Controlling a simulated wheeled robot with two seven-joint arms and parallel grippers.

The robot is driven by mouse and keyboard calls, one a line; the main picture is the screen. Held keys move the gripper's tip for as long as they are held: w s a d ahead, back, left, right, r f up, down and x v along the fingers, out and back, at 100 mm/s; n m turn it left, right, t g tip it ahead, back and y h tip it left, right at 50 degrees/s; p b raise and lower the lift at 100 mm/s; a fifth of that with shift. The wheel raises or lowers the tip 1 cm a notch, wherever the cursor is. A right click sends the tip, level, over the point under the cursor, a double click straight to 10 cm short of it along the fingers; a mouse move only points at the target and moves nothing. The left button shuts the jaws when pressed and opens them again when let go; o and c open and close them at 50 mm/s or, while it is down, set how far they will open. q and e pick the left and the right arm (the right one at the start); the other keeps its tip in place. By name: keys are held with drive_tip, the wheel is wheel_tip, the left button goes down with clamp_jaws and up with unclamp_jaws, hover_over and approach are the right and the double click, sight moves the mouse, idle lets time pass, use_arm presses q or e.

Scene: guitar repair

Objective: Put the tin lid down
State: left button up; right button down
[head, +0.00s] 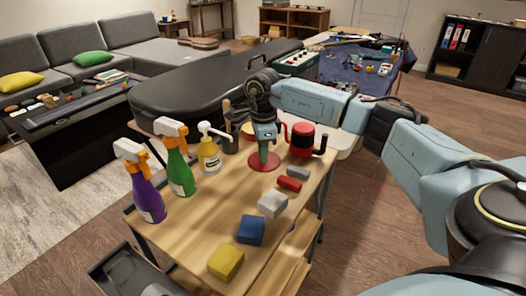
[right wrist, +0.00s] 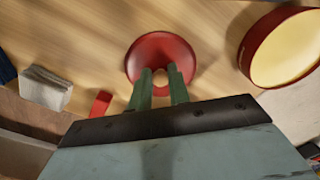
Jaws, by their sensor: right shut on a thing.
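The red tin lid (head: 259,167) is at the wooden bench top, level and round, with a pale knob showing in the right wrist view (right wrist: 160,48). My right gripper (head: 264,155) points down from above and is shut on the lid at its middle. The two green-grey fingers (right wrist: 161,84) stand either side of the knob. I cannot tell whether the lid touches the wood. The open red tin with a cream inside (right wrist: 285,47) stands beside it, partly hidden behind the gripper in the head view (head: 248,131). My left gripper is not in view.
Purple (head: 147,196), green (head: 180,172) and white-topped yellow (head: 209,156) bottles stand left. White (head: 272,205), blue (head: 251,229) and yellow (head: 226,262) blocks and a red block (head: 289,184) lie nearer. Clear wood lies left of the lid.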

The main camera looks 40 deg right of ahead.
drive_tip(key=shift+f, duration=0.15)
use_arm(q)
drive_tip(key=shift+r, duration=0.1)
use_arm(e)
drive_tip(key=c, duration=1.3)
unclamp_jaws()
drive_tip(key=shift+r, duration=0.6)
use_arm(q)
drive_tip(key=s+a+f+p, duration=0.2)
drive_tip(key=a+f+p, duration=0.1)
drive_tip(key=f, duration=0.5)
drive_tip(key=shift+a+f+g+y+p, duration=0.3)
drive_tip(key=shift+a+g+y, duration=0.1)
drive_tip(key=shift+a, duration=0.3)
use_arm(e)
wheel_tip(320, 180, up, 11)
drive_tip(key=shift+r, duration=0.1)
